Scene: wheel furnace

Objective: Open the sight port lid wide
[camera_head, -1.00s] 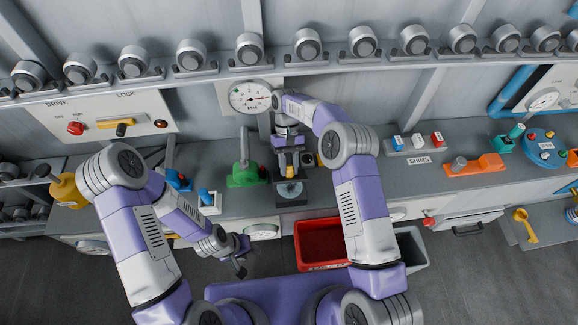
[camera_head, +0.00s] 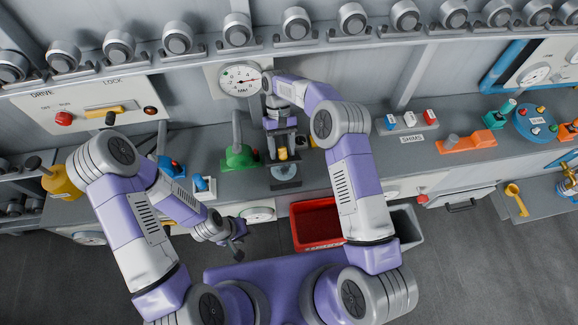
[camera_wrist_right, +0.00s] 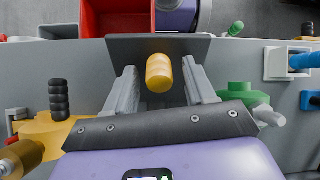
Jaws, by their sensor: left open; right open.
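A yellow knob (camera_wrist_right: 160,72) stands between the two open fingers of my right gripper (camera_wrist_right: 154,88) in the right wrist view, with a dark plate (camera_wrist_right: 190,45) behind it. I cannot tell whether the fingers touch the knob. In the head view the yellow knob (camera_head: 282,154) shows just below my right gripper (camera_head: 281,143), above a pale round disc (camera_head: 285,172) on a dark base. The sight port lid cannot be clearly told apart from these parts. My left gripper (camera_head: 236,247) is open and empty, low in front of the bench.
A green lever fixture (camera_head: 239,157) stands left of the knob. A red bin (camera_head: 318,222) is below the bench front. A round gauge (camera_head: 240,79) hangs on the wall behind. Blue switches (camera_head: 172,166) and a yellow fixture (camera_head: 62,182) are further left.

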